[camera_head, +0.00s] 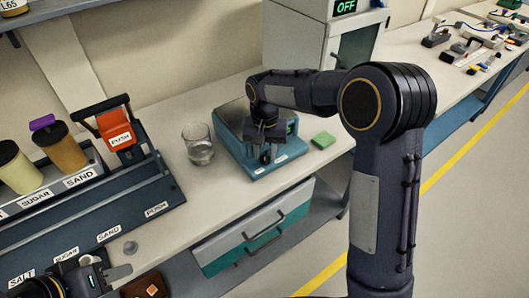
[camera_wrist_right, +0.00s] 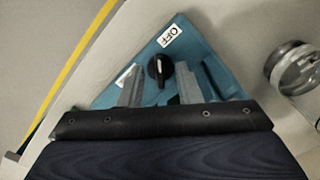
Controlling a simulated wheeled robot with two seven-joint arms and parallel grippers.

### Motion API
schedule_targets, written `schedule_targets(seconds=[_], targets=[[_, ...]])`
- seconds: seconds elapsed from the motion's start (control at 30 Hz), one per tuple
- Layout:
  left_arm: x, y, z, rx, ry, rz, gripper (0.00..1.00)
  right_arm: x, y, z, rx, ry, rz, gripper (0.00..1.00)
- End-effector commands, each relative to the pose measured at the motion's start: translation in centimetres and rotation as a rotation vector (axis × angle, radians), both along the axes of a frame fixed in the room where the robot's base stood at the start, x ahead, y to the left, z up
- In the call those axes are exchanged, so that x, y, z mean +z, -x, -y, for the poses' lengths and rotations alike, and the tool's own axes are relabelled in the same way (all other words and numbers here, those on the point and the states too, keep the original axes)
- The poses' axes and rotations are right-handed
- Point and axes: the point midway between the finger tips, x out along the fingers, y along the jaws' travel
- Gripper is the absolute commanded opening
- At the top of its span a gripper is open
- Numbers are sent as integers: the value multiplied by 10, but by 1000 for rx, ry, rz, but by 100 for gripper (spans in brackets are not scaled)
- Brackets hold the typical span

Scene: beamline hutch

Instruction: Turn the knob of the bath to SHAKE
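The bath (camera_head: 230,128) is a blue box with a grey top, standing on the bench in the head view. Its sloped blue front also shows in the wrist view (camera_wrist_right: 185,50), with a black knob (camera_wrist_right: 159,71) that has a pale mark. An OFF label (camera_wrist_right: 170,36) lies up and to the right of the knob; another label at the left is partly hidden and unreadable. My right gripper (camera_wrist_right: 168,84) is open at the knob, with one finger on each side and visible gaps. My left gripper (camera_head: 115,281) is at the lower left, away from the bath; its opening is unclear.
A glass beaker (camera_head: 199,145) stands close left of the bath. A green block (camera_head: 323,140) lies to its right. A cabinet with an OFF display (camera_head: 345,7) stands behind. A dispenser rack (camera_head: 130,195) with PUSH labels fills the left.

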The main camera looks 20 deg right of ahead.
Motion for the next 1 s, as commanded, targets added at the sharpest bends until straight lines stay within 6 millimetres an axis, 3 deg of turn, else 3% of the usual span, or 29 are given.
schedule_targets(seconds=[0.13, 0.4, 0.63, 1.0], targets=[[1, 0, 0, 0, 0, 0, 36, -10, 0, 0, 0, 0, -1, 31], [1, 0, 0, 0, 0, 0, 36, -12, 0, 0, 0, -1, 1, 31], [1, 0, 0, 0, 0, 0, 36, -11, 0, 0, 0, -1, 1, 1], [1, 0, 0, 0, 0, 0, 36, -11, 0, 0, 25, -1, 1, 0]])
